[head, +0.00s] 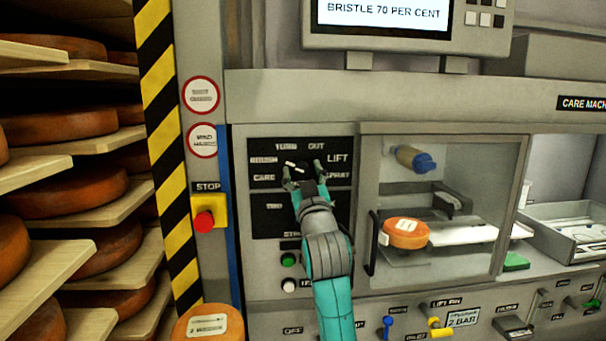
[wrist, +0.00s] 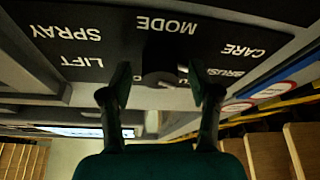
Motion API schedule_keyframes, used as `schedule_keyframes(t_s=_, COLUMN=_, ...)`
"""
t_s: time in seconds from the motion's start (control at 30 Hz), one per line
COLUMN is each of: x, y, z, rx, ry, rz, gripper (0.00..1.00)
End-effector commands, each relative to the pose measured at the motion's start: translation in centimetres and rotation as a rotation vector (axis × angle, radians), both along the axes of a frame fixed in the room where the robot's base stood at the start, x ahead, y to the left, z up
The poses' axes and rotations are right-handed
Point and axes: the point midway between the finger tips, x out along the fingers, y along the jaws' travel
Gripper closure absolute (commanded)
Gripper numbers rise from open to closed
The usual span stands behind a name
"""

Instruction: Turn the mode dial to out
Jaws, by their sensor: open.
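The mode dial (head: 297,166) is a dark knob on a black panel (head: 342,145), ringed by the labels TURN, OUT, LIFT, SPRAY, CARE and BRUSH. A short white mark on it slants up to the left, seemingly toward the BRUSH side. OUT stands at the panel's upper right of the dial. My gripper (head: 303,172) is open in front of the panel. In the wrist view the dark dial (wrist: 162,60) lies between the spread fingers of my gripper (wrist: 161,88), with gaps at both sides. Contact cannot be made out. The OUT label is hidden in the wrist view.
A red stop button (head: 204,221) on a yellow plate is left of the panel. A glazed cabinet with a vertical handle (head: 373,243) and a cheese wheel (head: 405,234) stands right. Green and white buttons (head: 288,260) sit below. Cheese shelves (head: 85,215) fill the left.

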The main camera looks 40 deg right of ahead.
Motion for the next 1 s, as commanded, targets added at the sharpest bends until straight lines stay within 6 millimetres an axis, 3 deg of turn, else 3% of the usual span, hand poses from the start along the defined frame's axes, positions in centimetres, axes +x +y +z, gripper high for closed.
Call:
schedule_keyframes(t_s=0.23, x=0.04, y=-0.03, z=-0.01, rx=0.0, ry=0.0, rz=0.0, gripper=0.41)
schedule_keyframes(t_s=0.47, x=0.03, y=-0.01, z=-0.02, rx=0.0, ry=0.0, rz=0.0, gripper=0.97)
schedule_keyframes(t_s=1.0, x=0.13, y=0.12, z=-0.07, rx=0.115, ry=-0.076, rz=0.001, gripper=0.98)
